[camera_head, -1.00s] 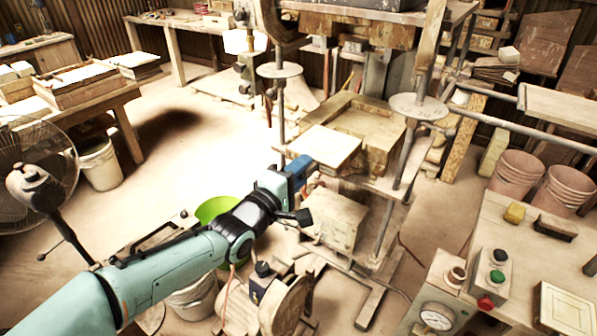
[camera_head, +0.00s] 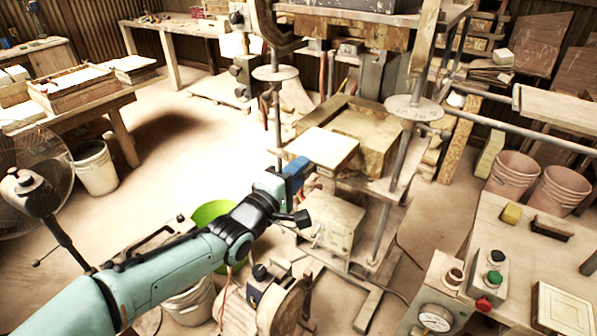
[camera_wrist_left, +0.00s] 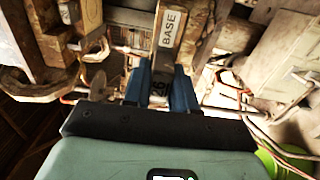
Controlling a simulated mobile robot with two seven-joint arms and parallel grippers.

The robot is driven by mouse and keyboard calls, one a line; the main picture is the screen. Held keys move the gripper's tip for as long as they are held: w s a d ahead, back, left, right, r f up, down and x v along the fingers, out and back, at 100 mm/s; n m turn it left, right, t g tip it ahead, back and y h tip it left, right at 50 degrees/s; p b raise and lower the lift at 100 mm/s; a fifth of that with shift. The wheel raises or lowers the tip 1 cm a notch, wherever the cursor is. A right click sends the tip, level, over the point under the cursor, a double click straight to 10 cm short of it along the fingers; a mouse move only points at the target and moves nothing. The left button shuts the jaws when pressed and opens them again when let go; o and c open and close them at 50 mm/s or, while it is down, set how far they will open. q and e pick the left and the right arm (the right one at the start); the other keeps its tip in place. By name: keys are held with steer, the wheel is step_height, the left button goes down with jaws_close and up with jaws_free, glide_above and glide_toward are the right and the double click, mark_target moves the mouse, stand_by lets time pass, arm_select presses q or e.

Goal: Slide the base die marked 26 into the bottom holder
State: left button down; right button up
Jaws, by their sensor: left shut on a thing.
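My left gripper (camera_head: 300,174) is shut on the base die (camera_head: 328,146), a pale, flat square plate. It holds the die by its near edge. In the left wrist view the blue fingers (camera_wrist_left: 160,92) close on a part marked 26 (camera_wrist_left: 158,87), in line with a pale strip reading BASE (camera_wrist_left: 172,28). The bottom holder (camera_head: 378,127) is a worn, tan, shallow frame low in the press. The die lies level at the holder's front left side and overlaps it in the head view. Whether its far edge is inside cannot be told. My right gripper is not in view.
Press posts (camera_head: 391,180) with round collars stand left and right of the holder. The press's upper block (camera_head: 345,32) hangs above it. A pale box (camera_head: 333,222) sits below. A control table (camera_head: 520,260) is at right, and a green bucket (camera_head: 211,212) is behind my arm.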

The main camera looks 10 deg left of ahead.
arm_select(q)
steer(key=shift+r, duration=0.15)
steer(key=shift+w, duration=0.1)
stand_by(0.3)
steer(key=shift+w+d, duration=0.3)
steer(key=shift+w, duration=0.35)
steer(key=shift+w+d, duration=0.15)
steer(key=shift+w, duration=0.2)
stand_by(1.1)
steer(key=shift+w, duration=0.1)
stand_by(0.3)
steer(key=shift+w+d, duration=0.2)
steer(key=shift+w, duration=0.25)
stand_by(0.3)
